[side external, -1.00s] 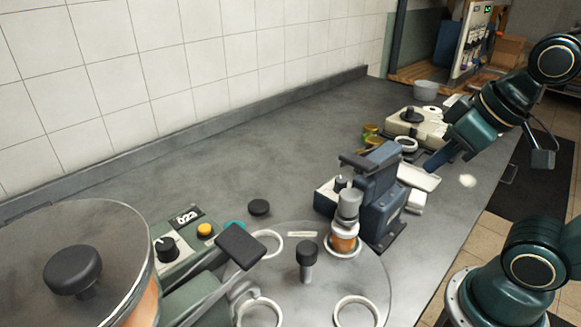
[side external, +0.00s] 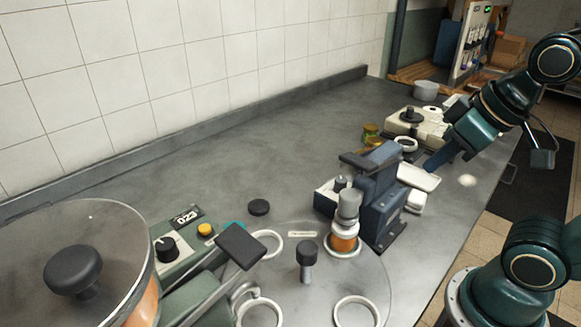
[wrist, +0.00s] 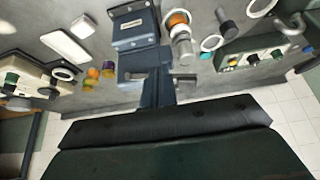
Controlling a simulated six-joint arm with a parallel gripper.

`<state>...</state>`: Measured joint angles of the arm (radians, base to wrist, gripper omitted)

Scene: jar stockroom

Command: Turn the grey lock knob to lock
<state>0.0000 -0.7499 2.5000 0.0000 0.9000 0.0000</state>
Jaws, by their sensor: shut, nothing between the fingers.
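A dark grey knob on a short post (side external: 307,254) stands upright on the round metal plate (side external: 290,300) at the front. It is the likeliest lock knob, but I cannot tell for certain. It also seems to show in the wrist view as a grey post (wrist: 228,22). I cannot read its turn position. My gripper (side external: 432,168) is at the right, far behind the knob and apart from it, near the white tray. Its dark blue fingers are shut and empty. They also show in the wrist view (wrist: 156,88).
A blue press-like machine (side external: 381,190) stands between my gripper and the plate, beside an orange jar (side external: 343,243). A green panel (side external: 187,262) with a black dial and yellow button is at front left. A cream device (side external: 425,122) stands behind. The counter's left middle is clear.

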